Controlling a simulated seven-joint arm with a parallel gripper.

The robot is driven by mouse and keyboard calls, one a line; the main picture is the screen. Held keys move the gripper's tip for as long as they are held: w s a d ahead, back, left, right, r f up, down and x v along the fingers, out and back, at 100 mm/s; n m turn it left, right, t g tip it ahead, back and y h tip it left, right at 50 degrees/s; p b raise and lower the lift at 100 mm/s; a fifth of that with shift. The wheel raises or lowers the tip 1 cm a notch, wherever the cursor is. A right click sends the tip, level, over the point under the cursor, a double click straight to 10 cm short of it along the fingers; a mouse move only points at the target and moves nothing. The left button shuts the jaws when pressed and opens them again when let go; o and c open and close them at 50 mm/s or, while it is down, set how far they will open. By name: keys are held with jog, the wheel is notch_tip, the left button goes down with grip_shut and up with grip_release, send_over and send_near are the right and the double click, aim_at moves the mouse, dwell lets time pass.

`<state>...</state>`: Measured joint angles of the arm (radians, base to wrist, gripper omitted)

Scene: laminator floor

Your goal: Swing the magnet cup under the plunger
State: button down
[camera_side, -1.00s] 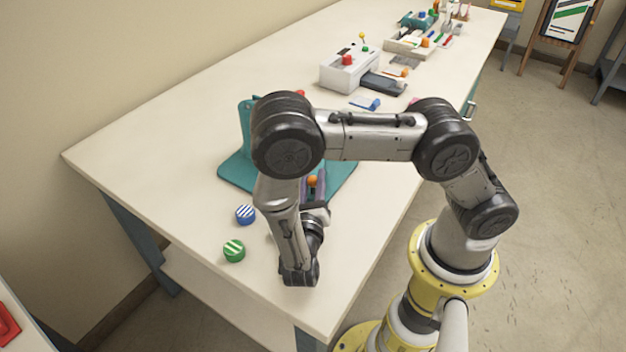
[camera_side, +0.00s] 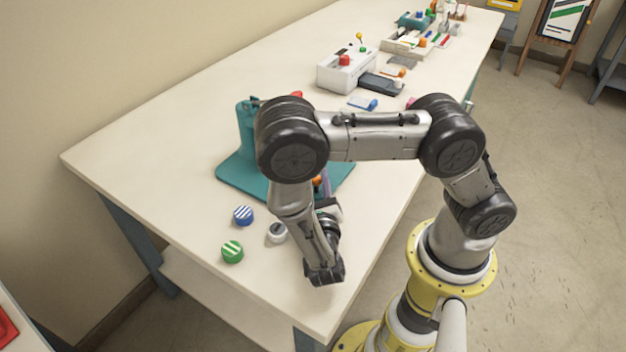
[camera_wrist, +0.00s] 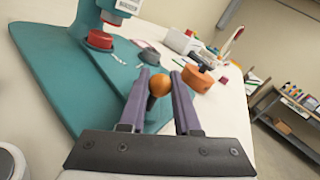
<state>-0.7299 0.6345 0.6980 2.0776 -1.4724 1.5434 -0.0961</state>
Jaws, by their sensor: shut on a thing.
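My gripper (camera_wrist: 164,86) has its two purple fingers around an orange ball knob (camera_wrist: 157,83) on a dark stem. The knob also shows in the side view (camera_side: 317,181), partly behind my arm. The teal press (camera_side: 245,130) stands on a teal base plate (camera_wrist: 50,65). A red round cup (camera_wrist: 100,39) sits on the plate below the press head (camera_wrist: 120,6), at the upper left of the wrist view. I cannot tell which cup is the magnet cup; my arm hides much of the press.
A blue-striped disc (camera_side: 243,215), a green-striped disc (camera_side: 232,252) and a grey-white disc (camera_side: 277,232) lie on the table (camera_side: 160,150) left of my gripper. The table's left area is clear.

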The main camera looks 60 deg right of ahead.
jog(key=shift+s+d+n+t+y, duration=0.3)
jog(key=shift+d+n+t+y, duration=0.4)
jog(key=shift+n+t+y, duration=0.3)
jog(key=shift+s+d+n+t+y, duration=0.3)
jog(key=shift+d+n+t+y, duration=0.4)
jog(key=shift+n+t+y, duration=0.3)
jog(key=shift+y, duration=0.4)
jog(key=c, duration=0.6)
grip_release()
jog(key=shift+c, duration=0.2)
jog(key=shift+s+a, duration=0.45)
jog(key=shift+s, duration=0.15)
jog(key=shift+v, duration=1.8)
notch_tip(320, 180, up, 7)
jog(key=shift+d, duration=0.15)
